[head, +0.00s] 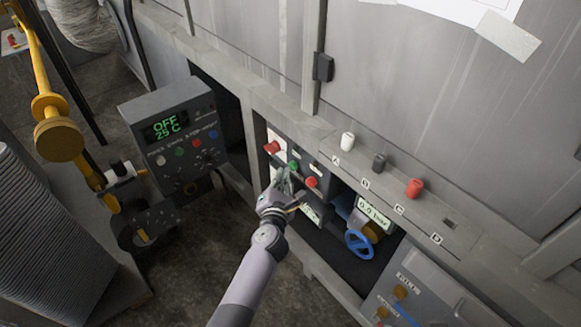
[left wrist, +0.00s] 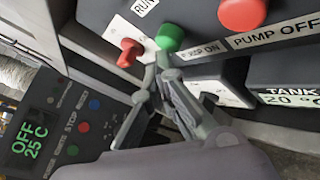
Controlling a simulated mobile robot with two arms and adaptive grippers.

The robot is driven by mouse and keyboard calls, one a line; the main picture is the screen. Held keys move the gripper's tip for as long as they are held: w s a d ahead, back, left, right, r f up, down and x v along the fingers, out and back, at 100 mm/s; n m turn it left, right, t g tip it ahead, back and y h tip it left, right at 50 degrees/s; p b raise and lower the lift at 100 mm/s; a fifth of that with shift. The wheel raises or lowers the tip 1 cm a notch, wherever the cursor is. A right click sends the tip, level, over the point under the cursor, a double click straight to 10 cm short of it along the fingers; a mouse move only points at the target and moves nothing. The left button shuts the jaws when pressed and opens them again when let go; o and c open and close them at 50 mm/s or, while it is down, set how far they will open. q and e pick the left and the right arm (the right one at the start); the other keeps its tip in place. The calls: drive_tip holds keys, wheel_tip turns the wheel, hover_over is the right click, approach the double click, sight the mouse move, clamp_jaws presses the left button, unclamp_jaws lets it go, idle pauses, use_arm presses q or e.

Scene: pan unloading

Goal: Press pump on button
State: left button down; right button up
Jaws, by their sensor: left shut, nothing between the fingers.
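The green pump on button (head: 294,165) sits on a dark panel on the front of the grey machine. In the left wrist view the green button (left wrist: 170,37) is round, beside a partly covered "PUMP ON" label (left wrist: 203,49). The red pump off button (head: 311,182) is to its right; it also shows in the left wrist view (left wrist: 242,13). My left gripper (head: 285,177) is shut and empty, fingertips (left wrist: 163,63) close to the green button's lower edge. I cannot tell whether they touch it. My right gripper is not in view.
A red knob (head: 272,146) is left of the green button. A control box (head: 180,135) reading "OFF 25 C" stands left. A flow display (head: 373,213) reads 0.0, above a blue handwheel (head: 359,244). White, dark and red caps stand on the ledge above.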

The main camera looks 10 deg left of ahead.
use_arm(q)
drive_tip(key=shift+w+d, duration=0.25)
drive_tip(key=shift+w, duration=0.05)
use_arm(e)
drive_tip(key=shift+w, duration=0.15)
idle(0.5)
use_arm(q)
drive_tip(key=shift+w, duration=0.1)
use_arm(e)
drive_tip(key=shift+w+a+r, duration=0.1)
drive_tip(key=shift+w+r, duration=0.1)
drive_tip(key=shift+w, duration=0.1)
use_arm(q)
drive_tip(key=shift+s+a+p, duration=0.4)
drive_tip(key=shift+s+a, duration=0.1)
drive_tip(key=shift+s, duration=0.25)
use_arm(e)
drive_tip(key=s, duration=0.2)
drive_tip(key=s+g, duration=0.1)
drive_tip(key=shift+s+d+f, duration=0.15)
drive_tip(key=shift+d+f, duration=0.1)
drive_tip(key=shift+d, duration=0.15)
